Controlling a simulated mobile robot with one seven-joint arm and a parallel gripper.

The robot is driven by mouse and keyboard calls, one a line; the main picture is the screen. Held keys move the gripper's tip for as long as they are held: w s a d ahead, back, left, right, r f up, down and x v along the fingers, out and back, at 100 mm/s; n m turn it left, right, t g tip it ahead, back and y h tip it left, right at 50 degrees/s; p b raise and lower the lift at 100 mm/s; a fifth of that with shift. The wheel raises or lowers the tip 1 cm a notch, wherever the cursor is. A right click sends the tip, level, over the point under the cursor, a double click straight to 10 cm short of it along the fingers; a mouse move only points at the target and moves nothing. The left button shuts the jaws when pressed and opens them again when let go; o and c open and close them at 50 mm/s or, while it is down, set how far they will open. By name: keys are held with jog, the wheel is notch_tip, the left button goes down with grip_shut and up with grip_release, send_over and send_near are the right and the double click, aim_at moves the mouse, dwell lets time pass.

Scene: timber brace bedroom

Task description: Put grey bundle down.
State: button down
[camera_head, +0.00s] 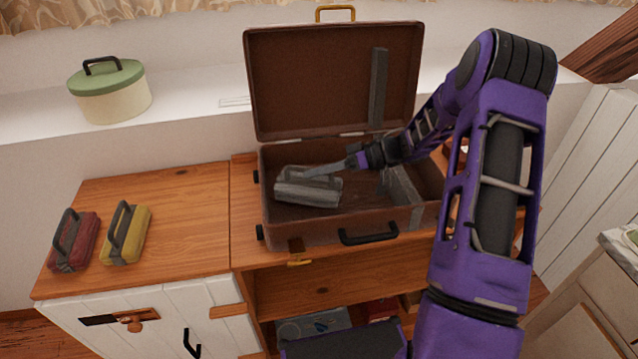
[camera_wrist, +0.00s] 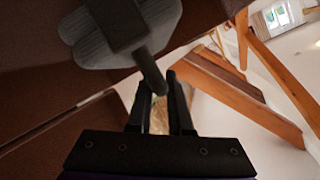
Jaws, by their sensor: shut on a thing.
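The grey bundle (camera_head: 308,190) is inside the left part of the open brown suitcase (camera_head: 340,228), which stands on the wooden cabinet. My gripper (camera_head: 350,163) reaches into the suitcase from the right and is shut on the bundle's dark handle. In the wrist view the grey bundle (camera_wrist: 120,28) shows at the top, with its handle between the fingertips of my gripper (camera_wrist: 160,82). Whether the bundle touches the suitcase floor cannot be told.
A red bundle (camera_head: 75,243) and a yellow bundle (camera_head: 126,234) lie on the cabinet top (camera_head: 180,195) at left. A green-lidded pot (camera_head: 110,92) stands on the ledge behind. A grey divider (camera_head: 402,190) is in the suitcase's right part. The raised lid (camera_head: 320,85) stands behind.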

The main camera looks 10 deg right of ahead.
aim_at(309, 184)
jog(key=shift+f, duration=1.55)
jog(key=shift+f, duration=0.2)
jog(key=c, duration=0.8)
grip_release()
jog(key=shift+c, duration=0.2)
jog(key=shift+r, duration=0.1)
jog(key=shift+d+r, duration=0.15)
jog(key=v, duration=1.1)
jog(key=shift+d+p, duration=0.3)
jog(key=shift+d, duration=0.05)
